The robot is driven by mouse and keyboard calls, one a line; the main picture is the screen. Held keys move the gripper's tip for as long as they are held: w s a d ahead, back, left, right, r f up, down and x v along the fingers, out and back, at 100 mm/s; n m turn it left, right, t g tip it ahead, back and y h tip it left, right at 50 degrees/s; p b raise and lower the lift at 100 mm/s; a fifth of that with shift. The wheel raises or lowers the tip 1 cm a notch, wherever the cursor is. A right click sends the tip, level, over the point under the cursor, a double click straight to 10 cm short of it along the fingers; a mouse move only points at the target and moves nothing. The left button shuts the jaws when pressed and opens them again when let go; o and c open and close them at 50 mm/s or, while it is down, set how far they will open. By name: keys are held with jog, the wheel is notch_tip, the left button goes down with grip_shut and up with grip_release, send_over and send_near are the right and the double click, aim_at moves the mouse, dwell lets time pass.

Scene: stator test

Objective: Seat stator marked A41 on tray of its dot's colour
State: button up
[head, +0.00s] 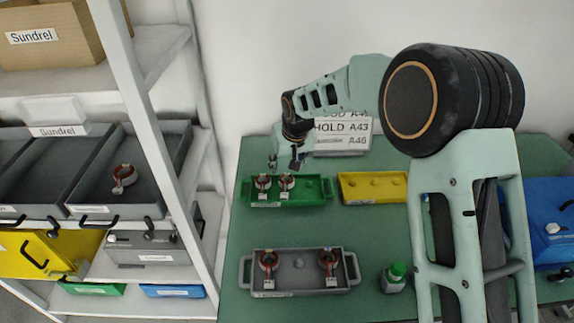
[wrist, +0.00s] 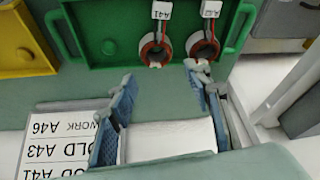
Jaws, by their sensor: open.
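In the wrist view, a stator (wrist: 155,49) with a red-brown ring and a white tag reading A41 sits in the green tray (wrist: 108,48). A second tagged stator (wrist: 203,47) sits beside it; I cannot read its tag surely. In the head view the A41 stator (head: 287,182) appears to be the right one in the green tray (head: 318,190). No coloured dot is clear. The yellow tray (head: 372,188) stands to its right and looks empty. My gripper (wrist: 160,78) is open and empty, just behind the green tray's back edge; it also shows in the head view (head: 284,163).
A grey tray (head: 300,284) with two stators (head: 268,261) lies nearer on the green table. A white sign (head: 343,138) listing HOLD A43 stands behind. A blue bin (head: 550,215) is at right, shelves (head: 140,85) at left.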

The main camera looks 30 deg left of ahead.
jog(key=shift+o, duration=0.6)
jog(key=o, duration=0.4)
jog(key=shift+o, duration=0.2)
jog(key=v, duration=1.2)
